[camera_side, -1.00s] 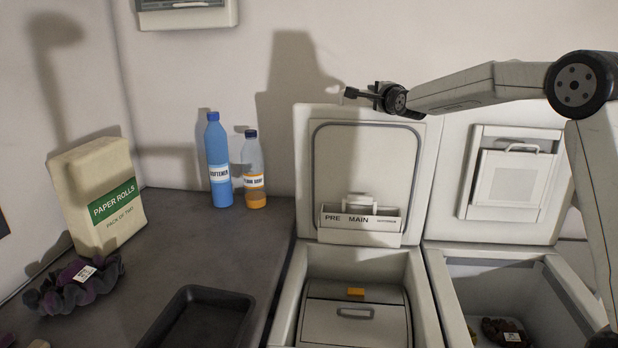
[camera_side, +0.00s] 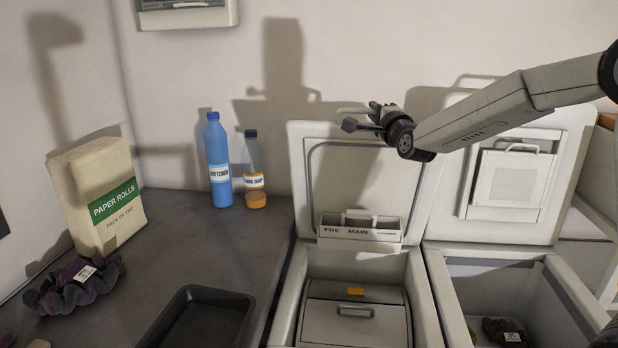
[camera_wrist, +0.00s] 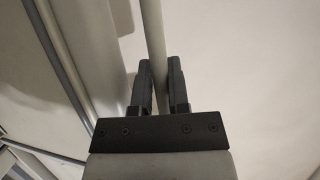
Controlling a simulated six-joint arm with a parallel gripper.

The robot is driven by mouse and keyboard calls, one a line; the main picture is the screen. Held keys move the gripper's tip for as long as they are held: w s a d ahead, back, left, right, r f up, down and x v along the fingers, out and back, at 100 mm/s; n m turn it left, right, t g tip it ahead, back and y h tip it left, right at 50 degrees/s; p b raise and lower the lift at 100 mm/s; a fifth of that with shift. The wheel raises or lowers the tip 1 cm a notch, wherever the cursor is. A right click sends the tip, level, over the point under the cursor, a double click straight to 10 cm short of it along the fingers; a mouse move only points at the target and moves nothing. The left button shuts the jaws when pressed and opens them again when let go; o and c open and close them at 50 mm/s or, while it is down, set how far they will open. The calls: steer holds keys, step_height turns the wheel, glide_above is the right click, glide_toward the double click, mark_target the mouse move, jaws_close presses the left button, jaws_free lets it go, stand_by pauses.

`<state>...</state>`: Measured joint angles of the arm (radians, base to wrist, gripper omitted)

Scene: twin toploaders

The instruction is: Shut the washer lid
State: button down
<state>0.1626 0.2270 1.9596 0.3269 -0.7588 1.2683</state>
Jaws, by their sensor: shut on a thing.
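The left toploader, the washer, has its lid (camera_side: 328,190) raised, with a drawer marked PRE and MAIN (camera_side: 358,232) on its inner face. Its tub (camera_side: 400,268) is open below, with an inner flap (camera_side: 355,325) and a small orange piece (camera_side: 355,292). My gripper (camera_side: 362,117) is at the lid's top edge, shut on the pale handle bar (camera_side: 348,111). In the wrist view the bar (camera_wrist: 154,35) runs between the two dark fingers (camera_wrist: 160,85). The fingers hide part of the bar.
A second toploader on the right has its lid (camera_side: 565,200) raised and its tub (camera_side: 490,280) open, with dark cloth (camera_side: 500,328) inside.

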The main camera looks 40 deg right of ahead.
steer(key=s+a+f, duration=0.4)
steer(key=s+a, duration=0.2)
steer(key=shift+t, duration=0.4)
steer(key=shift+s+d, duration=0.1)
steer(key=c, duration=0.9)
jaws_free()
steer(key=shift+v, duration=3.9)
